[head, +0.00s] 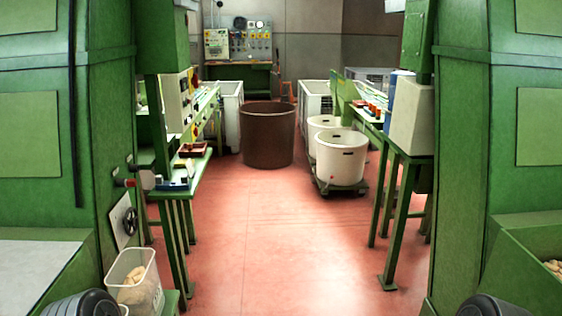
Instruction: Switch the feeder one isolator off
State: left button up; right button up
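I cannot tell for certain which fitting is the feeder one isolator, as no label is readable. A grey control panel (217,43) with small knobs and lights hangs on the back wall. Beside it is a board (251,40) with gauges and several yellow fittings. Nearer on the left, a pale control box (178,103) carries buttons, with a red and yellow part (194,80) beside it. A round dark handwheel or dial (129,219) sits on a pale plate on the left green machine. Neither of my grippers is in view; only dark rounded parts, probably of my arms, show at the bottom corners.
Green machines (40,130) flank a clear red floor aisle (270,240). A brown tub (267,135) stands mid-aisle, with white tubs (341,158) on a dolly at right. Green benches (182,185) line both sides. A clear bin (133,280) of corks stands front left.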

aim_at(194, 80)
jog(key=i+l+z, duration=0.1)
jog(key=i+z, duration=0.35)
jog(key=i, duration=1.6)
jog(key=i+u, duration=0.2)
jog(key=i, duration=0.25)
jog(key=i+l+u, duration=0.15)
jog(key=i, duration=0.25)
jog(key=i+l+u, duration=0.2)
jog(key=i, duration=0.25)
jog(key=i+l+u, duration=0.2)
jog(key=i, duration=0.2)
jog(key=i+l+u, duration=1)
